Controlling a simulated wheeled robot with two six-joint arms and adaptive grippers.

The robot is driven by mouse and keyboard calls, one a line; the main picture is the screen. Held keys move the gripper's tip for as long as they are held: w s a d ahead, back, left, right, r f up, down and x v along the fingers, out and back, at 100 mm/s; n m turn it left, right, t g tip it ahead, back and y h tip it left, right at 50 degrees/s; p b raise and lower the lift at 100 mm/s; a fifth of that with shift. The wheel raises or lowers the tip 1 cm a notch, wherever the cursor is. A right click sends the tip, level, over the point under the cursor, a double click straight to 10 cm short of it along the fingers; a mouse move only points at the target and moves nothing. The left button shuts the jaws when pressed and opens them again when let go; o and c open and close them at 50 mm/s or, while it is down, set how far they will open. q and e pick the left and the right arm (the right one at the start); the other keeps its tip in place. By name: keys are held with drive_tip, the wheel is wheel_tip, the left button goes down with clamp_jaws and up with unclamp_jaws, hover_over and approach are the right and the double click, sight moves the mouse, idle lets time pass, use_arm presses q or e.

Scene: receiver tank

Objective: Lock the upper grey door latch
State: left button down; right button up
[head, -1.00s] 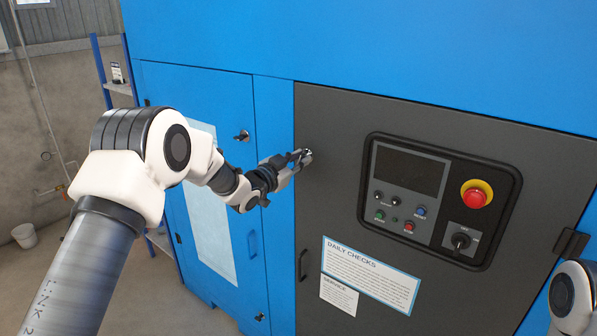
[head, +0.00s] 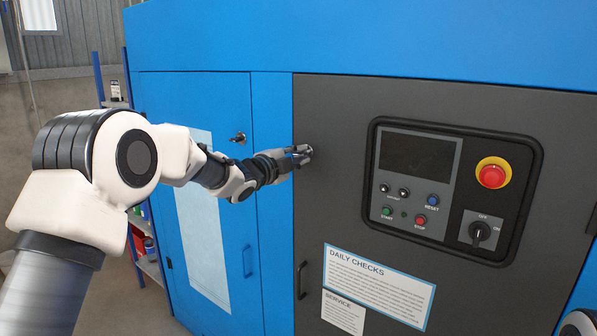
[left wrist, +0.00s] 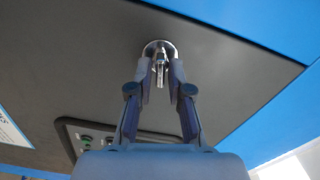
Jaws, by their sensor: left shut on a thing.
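The upper latch of the grey door, a small chrome piece with a round base, shows in the left wrist view (left wrist: 159,48). In the head view it is largely hidden by my gripper at the upper left edge of the grey door (head: 340,215). My left gripper (head: 302,154) is at the latch. In the left wrist view its fingers (left wrist: 160,82) are on both sides of the latch's narrow handle and shut on it. The handle lies roughly along the fingers in that view. My right gripper is out of view.
A control panel (head: 453,190) with a red emergency button (head: 491,175) sits on the grey door. A black pull handle (head: 301,281) is below my gripper. The blue door (head: 235,100) at left has its own latch (head: 238,138). A shelf (head: 148,268) stands behind.

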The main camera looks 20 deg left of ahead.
use_arm(q)
drive_tip(key=m+b, duration=0.3)
drive_tip(key=shift+f, duration=0.1)
idle(0.3)
drive_tip(key=c, duration=1.3)
unclamp_jaws()
drive_tip(key=shift+o, duration=0.2)
drive_tip(key=v, duration=1.2)
